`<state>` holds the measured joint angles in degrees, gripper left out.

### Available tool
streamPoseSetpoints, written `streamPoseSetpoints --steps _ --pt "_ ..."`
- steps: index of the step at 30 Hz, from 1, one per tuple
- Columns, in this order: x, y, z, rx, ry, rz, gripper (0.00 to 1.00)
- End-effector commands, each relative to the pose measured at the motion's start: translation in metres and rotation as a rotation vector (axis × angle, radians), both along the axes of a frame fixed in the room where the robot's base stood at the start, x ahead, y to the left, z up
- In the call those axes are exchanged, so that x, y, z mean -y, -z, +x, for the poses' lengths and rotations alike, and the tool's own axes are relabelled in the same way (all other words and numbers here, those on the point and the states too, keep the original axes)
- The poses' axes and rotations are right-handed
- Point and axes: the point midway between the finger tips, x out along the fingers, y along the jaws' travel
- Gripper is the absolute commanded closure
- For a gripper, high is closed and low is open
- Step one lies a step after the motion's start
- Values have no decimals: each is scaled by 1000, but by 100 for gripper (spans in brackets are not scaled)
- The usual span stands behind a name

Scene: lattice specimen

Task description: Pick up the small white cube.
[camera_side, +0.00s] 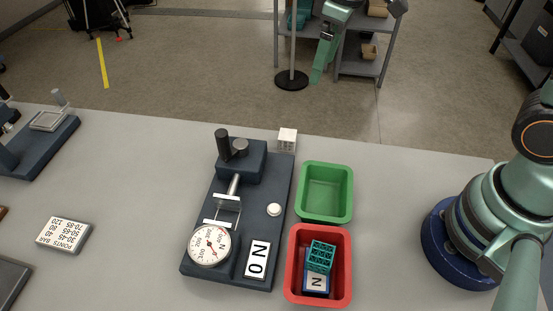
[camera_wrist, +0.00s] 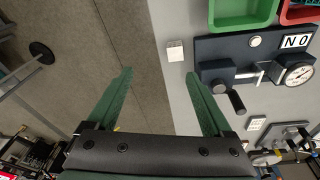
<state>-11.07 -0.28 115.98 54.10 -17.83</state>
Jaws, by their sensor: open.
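The small white cube (camera_side: 287,139) sits near the far edge of the table, just beyond the far right corner of the dark test press. It also shows in the wrist view (camera_wrist: 175,50), ahead of my fingertips and between their lines, nearer the right finger. My gripper (camera_wrist: 160,75) is open with nothing between its fingers. In the side view my gripper (camera_side: 318,72) is at the top, apart from the cube, and is partly cut off by the frame edge.
The dark press (camera_side: 281,200) with a dial gauge stands beside the cube. A green bin (camera_side: 349,193) is near it on the right. A red bin (camera_side: 345,286) holds a teal lattice block (camera_side: 320,256) and a label marked N. A white label block (camera_side: 63,233) lies left.

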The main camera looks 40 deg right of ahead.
Motion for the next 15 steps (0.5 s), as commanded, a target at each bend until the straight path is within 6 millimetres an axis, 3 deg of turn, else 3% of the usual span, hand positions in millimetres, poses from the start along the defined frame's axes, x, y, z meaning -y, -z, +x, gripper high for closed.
streamPoseSetpoints --steps 3,9,15 --pt "-20 27 15 -69 -104 -24 15" --pt "-44 62 29 -142 -232 -49 15" --pt "-53 79 32 -169 -281 -59 15"
